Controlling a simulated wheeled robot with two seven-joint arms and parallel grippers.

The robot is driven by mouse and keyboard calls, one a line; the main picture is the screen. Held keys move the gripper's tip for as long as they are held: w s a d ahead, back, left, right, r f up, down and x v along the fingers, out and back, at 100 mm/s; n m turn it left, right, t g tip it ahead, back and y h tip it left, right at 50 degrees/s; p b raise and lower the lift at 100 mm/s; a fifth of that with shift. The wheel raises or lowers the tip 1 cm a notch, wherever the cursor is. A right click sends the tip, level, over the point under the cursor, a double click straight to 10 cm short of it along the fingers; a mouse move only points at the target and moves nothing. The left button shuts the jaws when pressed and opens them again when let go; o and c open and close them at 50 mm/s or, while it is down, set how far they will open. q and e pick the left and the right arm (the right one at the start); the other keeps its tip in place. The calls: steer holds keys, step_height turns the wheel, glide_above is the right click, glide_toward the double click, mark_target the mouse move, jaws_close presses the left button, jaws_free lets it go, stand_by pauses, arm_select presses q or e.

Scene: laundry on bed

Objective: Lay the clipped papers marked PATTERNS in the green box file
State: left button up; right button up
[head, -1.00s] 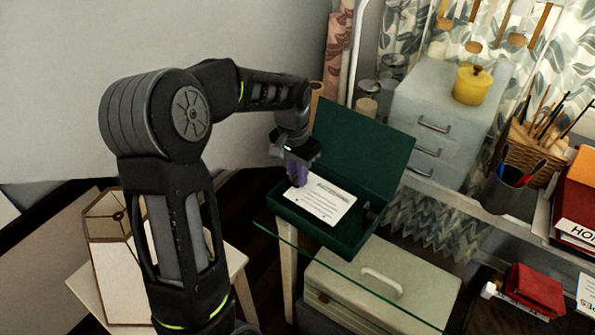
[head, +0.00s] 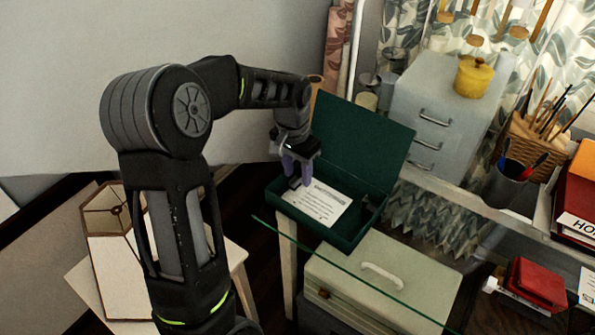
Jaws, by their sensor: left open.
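The green box file (head: 376,138) stands with its lid open on a small stand beside a glass edge. The white clipped papers (head: 319,202) lie inside its tray, with a dark clip at their left end. Their printed text is too small to read. My left gripper (head: 297,176) is open just above the papers' left end, its purple fingers pointing down. The papers lie apart from the fingers as far as I can tell. My right gripper is not in view.
A cream case with a handle (head: 383,276) stands below the box file. A grey drawer unit (head: 436,118) with a yellow pot (head: 473,77) is behind. A pen cup (head: 507,184) and red binders (head: 578,200) are at the right. A lampshade (head: 112,232) is at the left.

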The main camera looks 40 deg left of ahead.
arm_select(q)
step_height(320, 180, up, 8)
steer(key=shift+s, duration=0.3)
stand_by(0.3)
stand_by(0.9)
